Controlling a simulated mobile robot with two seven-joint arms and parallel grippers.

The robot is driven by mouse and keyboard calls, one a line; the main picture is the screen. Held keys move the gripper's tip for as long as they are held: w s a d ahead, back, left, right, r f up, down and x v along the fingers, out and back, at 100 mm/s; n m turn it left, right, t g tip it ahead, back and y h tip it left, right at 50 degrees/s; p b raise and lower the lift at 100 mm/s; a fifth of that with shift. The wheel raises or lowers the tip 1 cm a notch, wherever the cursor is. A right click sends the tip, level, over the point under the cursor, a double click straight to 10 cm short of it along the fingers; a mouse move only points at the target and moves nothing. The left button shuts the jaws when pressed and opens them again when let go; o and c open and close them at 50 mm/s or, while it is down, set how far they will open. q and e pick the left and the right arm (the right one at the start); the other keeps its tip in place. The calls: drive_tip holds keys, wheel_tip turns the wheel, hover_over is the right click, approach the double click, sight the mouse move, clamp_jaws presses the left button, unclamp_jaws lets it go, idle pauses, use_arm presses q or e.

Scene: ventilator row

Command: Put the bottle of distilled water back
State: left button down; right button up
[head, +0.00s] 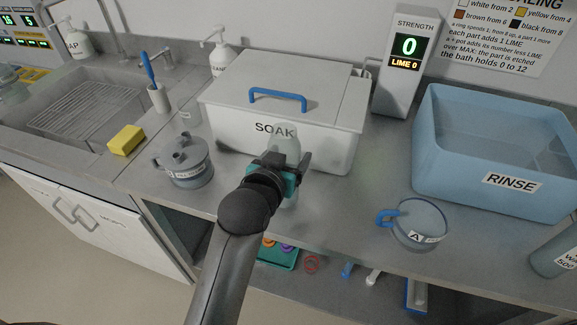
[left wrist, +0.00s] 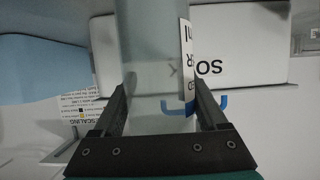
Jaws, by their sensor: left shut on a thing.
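My left gripper (head: 285,164) is shut on a pale translucent bottle (head: 286,136), held roughly upright in front of the white SOAK bath (head: 225,112). In the left wrist view the bottle (left wrist: 150,50) stands between the two fingers of the gripper (left wrist: 164,92). Its white label (left wrist: 187,60) is edge-on, with only a few letters showing, so I cannot read it fully. The bottle's lower part is mostly hidden by the gripper in the head view. I cannot tell whether its base touches the counter. My right gripper is not in view.
A grey lidded jug (head: 186,165) stands left of the gripper. Right are a clear cup with blue handle (head: 418,228), the blue RINSE tub (head: 470,140) and another labelled bottle (head: 556,252) at the edge. Counter (head: 345,205) between gripper and cup is clear.

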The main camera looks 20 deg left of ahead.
use_arm(q)
drive_tip(key=shift+f, duration=0.45)
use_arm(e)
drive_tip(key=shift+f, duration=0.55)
use_arm(q)
drive_tip(key=shift+r, duration=0.1)
unclamp_jaws()
drive_tip(key=shift+f, duration=0.25)
drive_tip(key=shift+r, duration=0.15)
drive_tip(key=shift+s, duration=0.2)
drive_tip(key=p+v, duration=0.2)
drive_tip(key=v, duration=0.9)
drive_tip(key=shift+s+r, duration=0.25)
drive_tip(key=shift+s, duration=0.05)
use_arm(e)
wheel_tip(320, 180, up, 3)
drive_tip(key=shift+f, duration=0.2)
